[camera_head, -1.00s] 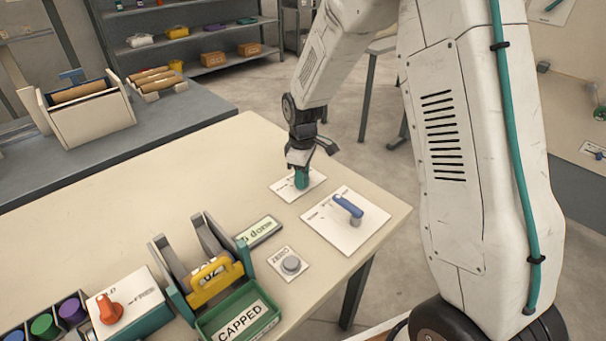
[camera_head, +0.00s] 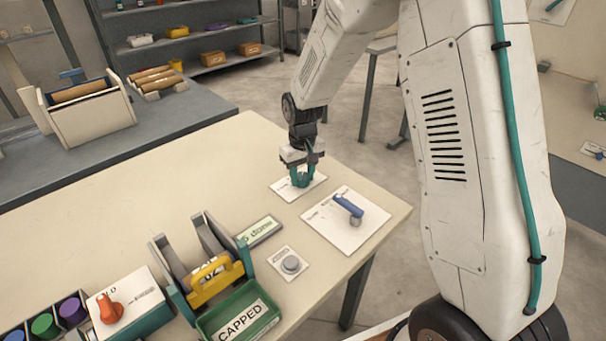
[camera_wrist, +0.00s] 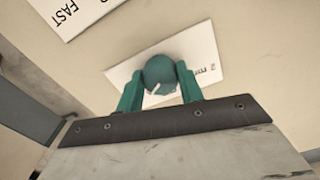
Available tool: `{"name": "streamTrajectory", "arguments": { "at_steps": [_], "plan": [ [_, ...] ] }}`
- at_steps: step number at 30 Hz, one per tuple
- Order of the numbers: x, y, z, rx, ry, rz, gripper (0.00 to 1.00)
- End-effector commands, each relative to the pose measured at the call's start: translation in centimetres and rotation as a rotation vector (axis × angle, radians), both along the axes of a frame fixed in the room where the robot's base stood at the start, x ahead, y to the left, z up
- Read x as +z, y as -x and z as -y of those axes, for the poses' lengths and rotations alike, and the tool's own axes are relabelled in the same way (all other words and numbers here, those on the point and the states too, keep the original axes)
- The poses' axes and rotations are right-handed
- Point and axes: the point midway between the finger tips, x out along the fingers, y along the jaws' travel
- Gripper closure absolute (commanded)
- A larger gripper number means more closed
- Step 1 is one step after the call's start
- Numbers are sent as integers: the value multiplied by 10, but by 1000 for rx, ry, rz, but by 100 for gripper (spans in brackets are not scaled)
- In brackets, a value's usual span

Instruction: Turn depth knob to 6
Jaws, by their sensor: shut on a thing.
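The depth knob is a round teal knob (camera_wrist: 161,74) with a short white pointer mark, on a white label plate (camera_wrist: 203,47). In the wrist view the plate shows a "2" and other print too small to read. In the head view the plate (camera_head: 312,187) lies near the table's far right edge. My gripper (camera_head: 301,181) points down over it, with its teal fingers (camera_wrist: 158,90) on both sides of the knob, shut on it. In the head view the knob is mostly hidden by the fingers.
A blue lever (camera_head: 348,206) on a white plate stands just right of my gripper. A grey button (camera_head: 291,264), a green "CAPPED" tray (camera_head: 272,320) and an orange knob (camera_head: 110,311) are nearer the front. The table's left middle is clear.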

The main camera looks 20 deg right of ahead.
Motion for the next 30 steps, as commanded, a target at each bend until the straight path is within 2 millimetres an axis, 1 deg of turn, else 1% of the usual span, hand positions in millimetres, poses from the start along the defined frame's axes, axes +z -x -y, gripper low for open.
{"name": "streamTrajectory", "arguments": {
  "at_steps": [6,18,19,20,21,30],
  "plan": [
    [2,-2,0,-36,0,6,86],
    [2,-2,0,-41,0,6,86],
    [2,-2,0,-41,0,6,55],
    [2,-2,0,-41,0,6,46],
    [2,-2,0,-41,0,6,41],
    [3,-1,-1,-39,0,3,41]
  ]
}}
